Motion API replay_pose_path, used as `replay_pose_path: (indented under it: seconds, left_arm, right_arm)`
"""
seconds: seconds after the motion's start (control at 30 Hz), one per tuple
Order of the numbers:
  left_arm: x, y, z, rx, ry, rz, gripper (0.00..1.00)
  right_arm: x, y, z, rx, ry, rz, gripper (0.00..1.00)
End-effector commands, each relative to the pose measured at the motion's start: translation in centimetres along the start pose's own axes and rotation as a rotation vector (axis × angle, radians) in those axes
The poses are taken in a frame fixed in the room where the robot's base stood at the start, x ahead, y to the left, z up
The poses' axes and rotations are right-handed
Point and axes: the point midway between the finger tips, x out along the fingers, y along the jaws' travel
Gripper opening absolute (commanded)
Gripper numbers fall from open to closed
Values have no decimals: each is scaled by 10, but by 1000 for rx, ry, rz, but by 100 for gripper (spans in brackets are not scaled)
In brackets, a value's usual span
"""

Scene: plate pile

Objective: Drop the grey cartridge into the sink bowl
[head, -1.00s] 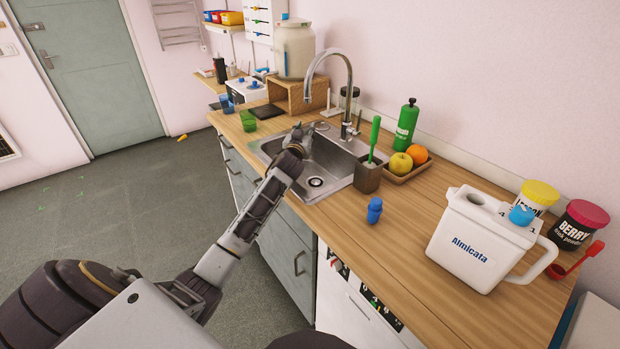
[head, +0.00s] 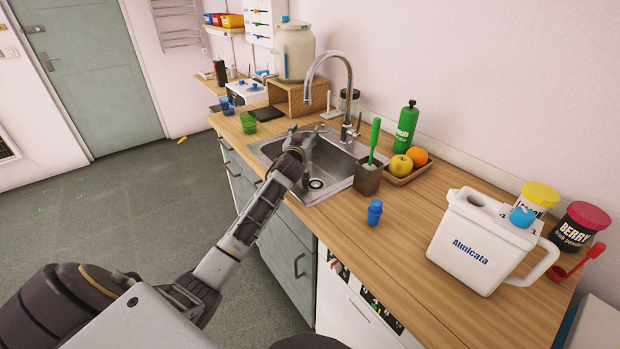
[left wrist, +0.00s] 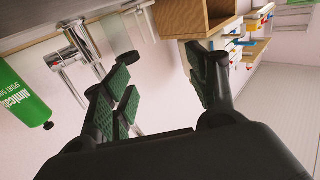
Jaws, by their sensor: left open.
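The steel sink bowl (head: 338,166) is set into the wooden counter, below the tall curved tap (head: 347,95). My left gripper (head: 303,140) is over the left part of the bowl and hides some of it and part of its drain. In the left wrist view my left gripper (left wrist: 163,82) is open, with green-padded fingers apart and nothing visible between them. I cannot make out the grey cartridge in any view; part of the bowl is hidden behind my gripper. My right gripper is not in view.
A fruit tray (head: 424,169), a green bottle (head: 406,127) and a blue bottle-shaped item (head: 375,212) are nearby. A white jug (head: 480,245) stands at right. The front counter between is mostly clear.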

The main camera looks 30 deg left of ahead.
Motion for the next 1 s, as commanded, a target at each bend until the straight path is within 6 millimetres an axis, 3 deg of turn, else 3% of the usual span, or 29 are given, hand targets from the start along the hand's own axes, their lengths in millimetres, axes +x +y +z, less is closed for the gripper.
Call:
replay_pose_path:
  seconds: [0.37,1.0]
  left_arm:
    - [-14,0,1,-1,-1,0,58]
    - [-73,1,1,-1,-1,1,58]
  right_arm:
    - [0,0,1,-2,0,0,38]
    - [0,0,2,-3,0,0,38]
